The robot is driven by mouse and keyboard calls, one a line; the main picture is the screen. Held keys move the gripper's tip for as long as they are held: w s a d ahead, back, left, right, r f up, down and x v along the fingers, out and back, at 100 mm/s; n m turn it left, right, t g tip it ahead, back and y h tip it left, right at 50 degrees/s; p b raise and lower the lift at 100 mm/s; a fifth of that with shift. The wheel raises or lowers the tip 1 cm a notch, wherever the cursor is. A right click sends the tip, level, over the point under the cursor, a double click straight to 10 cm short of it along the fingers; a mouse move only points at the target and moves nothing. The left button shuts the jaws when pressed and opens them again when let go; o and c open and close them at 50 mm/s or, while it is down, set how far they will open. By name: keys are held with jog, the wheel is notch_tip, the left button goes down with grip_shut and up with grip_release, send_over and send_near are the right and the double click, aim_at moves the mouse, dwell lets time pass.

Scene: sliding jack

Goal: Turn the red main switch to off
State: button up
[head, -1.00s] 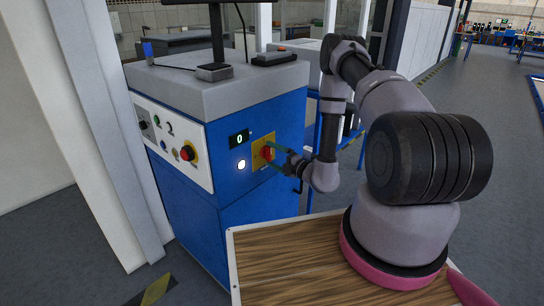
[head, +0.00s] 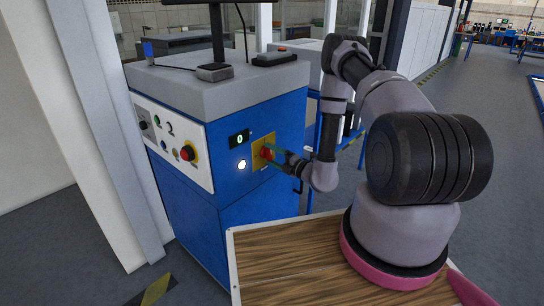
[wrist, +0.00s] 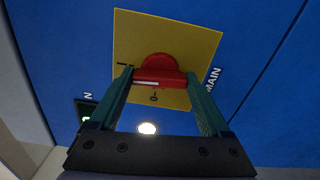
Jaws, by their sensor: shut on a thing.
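The red main switch (wrist: 160,68) is a round knob with a raised bar, on a yellow plate (wrist: 200,40) on the blue cabinet side. In the wrist view its bar lies crosswise, with a white line on its left half toward a small mark at the left. An "O" mark is below the knob. My gripper (wrist: 158,78) is shut on the switch, one green finger at each end of the bar. In the head view the switch (head: 266,153) is partly hidden by my gripper (head: 273,154).
A display (head: 239,139) reading 0 and a lit white lamp (head: 241,164) are left of the plate. Around the corner, a white panel (head: 165,139) carries several knobs and a red button on yellow (head: 189,153). A wooden tabletop (head: 290,260) is in front.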

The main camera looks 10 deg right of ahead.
jog(key=n, duration=0.8)
jog(key=shift+n, duration=0.4)
jog(key=n, duration=0.4)
jog(key=shift+f, duration=0.1)
jog(key=shift+s+n, duration=0.1)
jog(key=shift+n, duration=1.8)
jog(key=o, duration=1.2)
jog(key=v, duration=1)
jog(key=shift+s+d, duration=0.25)
jog(key=shift+s, duration=0.05)
